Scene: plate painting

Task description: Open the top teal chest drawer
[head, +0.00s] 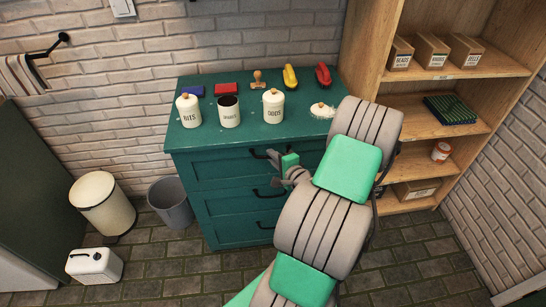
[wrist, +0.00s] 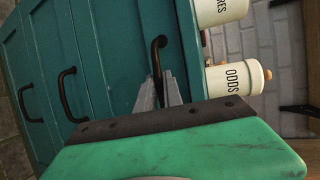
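The teal chest (head: 185,155) stands against the brick wall. Its top drawer (head: 215,171) looks closed, its front level with the body. The top drawer's dark handle (head: 258,155) is partly hidden by my gripper (head: 273,156). In the wrist view, the handle (wrist: 160,44) shows just past my gripper's grey fingers (wrist: 160,84). The fingers are close together, one on each side of the handle's near part, and look shut on it. The lower drawers also look closed; their handles (wrist: 65,90) show to the left in the wrist view.
On the chest top stand several cream jars, including the ODDS jar (head: 273,107), with a stamp (head: 258,82) and staplers (head: 290,77) behind. A wooden shelf (head: 400,75) is at right. A grey bin (head: 171,203) and a cream bin (head: 100,200) stand at left.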

